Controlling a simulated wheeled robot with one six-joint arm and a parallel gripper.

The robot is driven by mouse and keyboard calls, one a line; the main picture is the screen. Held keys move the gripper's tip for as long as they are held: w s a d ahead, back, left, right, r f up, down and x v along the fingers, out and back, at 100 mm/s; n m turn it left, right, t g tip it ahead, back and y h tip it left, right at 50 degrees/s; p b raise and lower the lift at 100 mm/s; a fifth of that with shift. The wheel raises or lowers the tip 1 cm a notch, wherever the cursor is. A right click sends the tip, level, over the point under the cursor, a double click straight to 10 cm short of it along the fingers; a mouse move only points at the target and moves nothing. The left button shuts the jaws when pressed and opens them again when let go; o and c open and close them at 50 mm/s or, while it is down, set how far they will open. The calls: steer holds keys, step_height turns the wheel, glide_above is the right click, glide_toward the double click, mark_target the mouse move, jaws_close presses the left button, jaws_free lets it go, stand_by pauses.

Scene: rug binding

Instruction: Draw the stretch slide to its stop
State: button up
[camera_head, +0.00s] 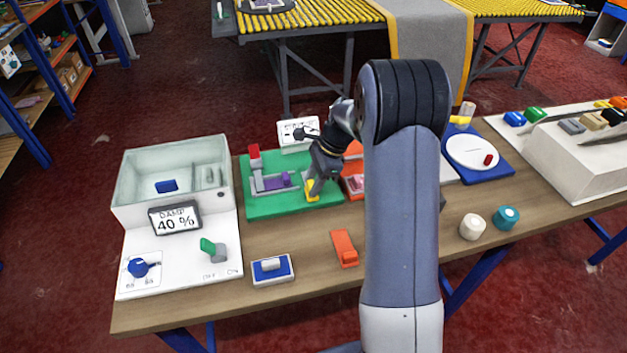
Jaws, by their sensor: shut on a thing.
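A green board (289,206) lies on the table and carries a grey track (270,186) with a purple block (286,179) in it. A red-topped post (254,156) stands at the board's left back. A yellow handle (312,195) is at the right end of the track. My gripper (312,182) reaches down from the right and is shut on the yellow handle. The fingertips are small and partly hidden by my wrist. I cannot tell for sure which part is the stretch slide.
A blue-and-white switch (272,268) and an orange block (344,248) lie in front. White (473,226) and teal (506,217) spools stand right. My arm hides the table's middle.

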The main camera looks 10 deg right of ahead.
steer(key=shift+d+p, duration=0.6)
steer(key=shift+d, duration=2.6)
jaws_close()
steer(key=o, duration=1.2)
jaws_free()
steer(key=shift+d, duration=0.1)
steer(key=shift+r, duration=0.1)
steer(key=v, duration=1)
steer(key=shift+d+r+b, duration=0.2)
steer(key=shift+r+b, duration=0.05)
steer(key=shift+b, duration=0.15)
